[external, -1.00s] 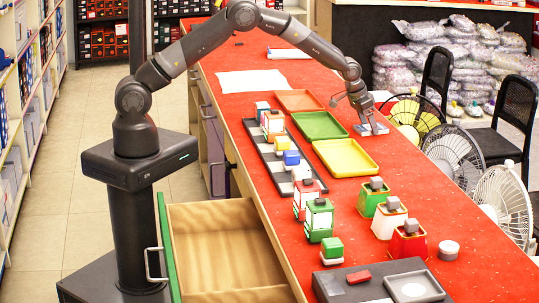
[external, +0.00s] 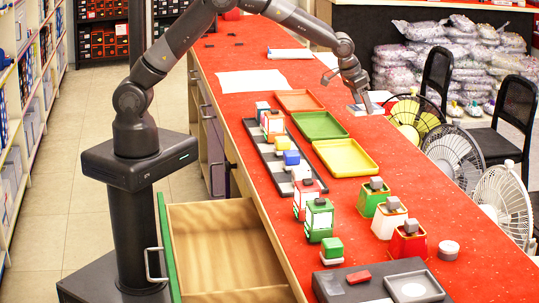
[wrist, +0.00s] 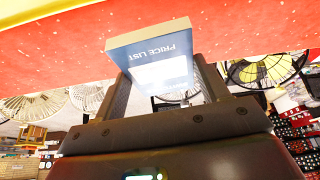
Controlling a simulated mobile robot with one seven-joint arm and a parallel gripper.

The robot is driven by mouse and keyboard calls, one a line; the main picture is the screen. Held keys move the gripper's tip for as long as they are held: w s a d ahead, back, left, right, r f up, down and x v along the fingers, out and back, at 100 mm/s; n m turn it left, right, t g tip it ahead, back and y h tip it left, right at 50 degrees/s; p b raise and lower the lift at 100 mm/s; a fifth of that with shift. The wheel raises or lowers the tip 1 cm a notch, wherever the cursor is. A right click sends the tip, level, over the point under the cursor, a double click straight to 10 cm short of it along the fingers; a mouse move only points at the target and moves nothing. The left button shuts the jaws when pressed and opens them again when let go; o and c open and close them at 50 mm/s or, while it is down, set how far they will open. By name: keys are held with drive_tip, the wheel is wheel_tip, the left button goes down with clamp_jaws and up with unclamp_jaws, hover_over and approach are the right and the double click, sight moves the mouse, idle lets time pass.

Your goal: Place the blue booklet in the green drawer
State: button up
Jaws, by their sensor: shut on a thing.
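The blue booklet (wrist: 155,62), marked "PRICE LIST", is between the two fingers of my gripper (wrist: 160,85) in the wrist view. My gripper (external: 368,108) is shut on it. In the external view, it is above the far right edge of the red counter, beyond the green tray; the booklet is small there and partly hidden by the fingers. The green drawer (external: 169,248) is pulled out at the near left of the counter, with a green front and an empty-looking wooden inside.
The red counter (external: 245,60) carries green (external: 318,126), yellow (external: 346,158) and orange (external: 299,100) trays, a dark rack of small blocks, and several lantern-like boxes near the drawer. Fans (external: 455,160) and black chairs (external: 515,110) stand along the right side.

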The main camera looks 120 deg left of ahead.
drive_tip(key=shift+w+d+r, duration=0.1)
drive_tip(key=shift+d+r, duration=0.25)
drive_tip(key=shift+d, duration=0.2)
wheel_tip(320, 180, up, 5)
drive_tip(key=shift+w+d+r, duration=0.1)
drive_tip(key=shift+r, duration=0.1)
drive_tip(key=w+d+f+n+g, duration=0.15)
drive_tip(key=d+n, duration=0.35)
drive_tip(key=d, duration=2.7)
drive_tip(key=r+n+g, duration=0.1)
drive_tip(key=n+g, duration=0.2)
drive_tip(key=n, duration=0.4)
hover_over(209, 247)
drive_tip(key=d, duration=0.2)
drive_tip(key=f, duration=3.1)
drive_tip(key=shift+w+a+f, duration=0.2)
drive_tip(key=shift+w+f, duration=0.1)
drive_tip(key=shift+f, duration=0.05)
